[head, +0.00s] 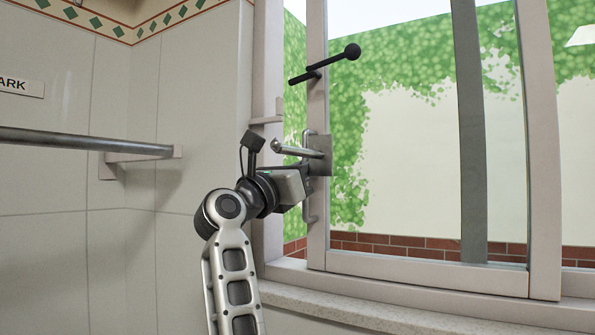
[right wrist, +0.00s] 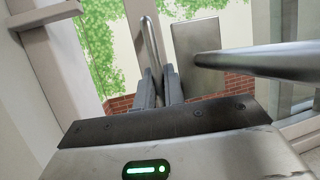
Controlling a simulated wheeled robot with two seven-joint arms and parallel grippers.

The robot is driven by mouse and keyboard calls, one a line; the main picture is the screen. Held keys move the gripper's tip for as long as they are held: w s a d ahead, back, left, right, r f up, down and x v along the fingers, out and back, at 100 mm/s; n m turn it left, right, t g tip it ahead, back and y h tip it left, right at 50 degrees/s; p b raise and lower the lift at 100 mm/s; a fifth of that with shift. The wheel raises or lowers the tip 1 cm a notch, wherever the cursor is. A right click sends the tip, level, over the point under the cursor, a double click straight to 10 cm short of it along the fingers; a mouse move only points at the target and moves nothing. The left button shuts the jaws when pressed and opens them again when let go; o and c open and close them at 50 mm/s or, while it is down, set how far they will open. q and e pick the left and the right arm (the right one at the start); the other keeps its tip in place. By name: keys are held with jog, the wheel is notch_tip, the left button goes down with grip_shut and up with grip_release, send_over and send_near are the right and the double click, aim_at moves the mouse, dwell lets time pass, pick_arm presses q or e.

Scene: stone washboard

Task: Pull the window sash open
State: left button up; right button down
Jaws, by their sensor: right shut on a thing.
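The window sash (head: 317,225) is a pale frame around a large pane. A gap with greenery shows between its left upright and the window's left jamb (head: 268,80). The sash carries a metal plate (head: 320,156) with a lever (head: 297,150) and a vertical pull bar (head: 309,215). The pull bar also shows in the right wrist view (right wrist: 152,42), beside the plate (right wrist: 198,58). My right gripper (head: 306,190) is at this bar, its fingers (right wrist: 158,88) shut on it. Its fingertips are mostly hidden in the head view. My left gripper is not in view.
A black rod with a ball end (head: 330,64) sticks out above the plate. A stone sill (head: 370,307) runs below the window. A metal rail (head: 85,142) is fixed to the tiled wall at left. The lever (right wrist: 255,62) lies close to my right gripper.

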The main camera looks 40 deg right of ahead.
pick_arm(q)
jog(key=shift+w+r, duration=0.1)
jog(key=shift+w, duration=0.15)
pick_arm(e)
jog(key=c, duration=1.8)
grip_release()
jog(key=shift+w+a, duration=0.15)
jog(key=shift+w, duration=0.15)
jog(key=shift+f, duration=0.1)
pick_arm(q)
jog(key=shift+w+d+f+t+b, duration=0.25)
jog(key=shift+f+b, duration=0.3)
jog(key=shift+b, duration=1.45)
pick_arm(e)
jog(key=shift+v, duration=7.95)
jog(key=shift+s, duration=0.1)
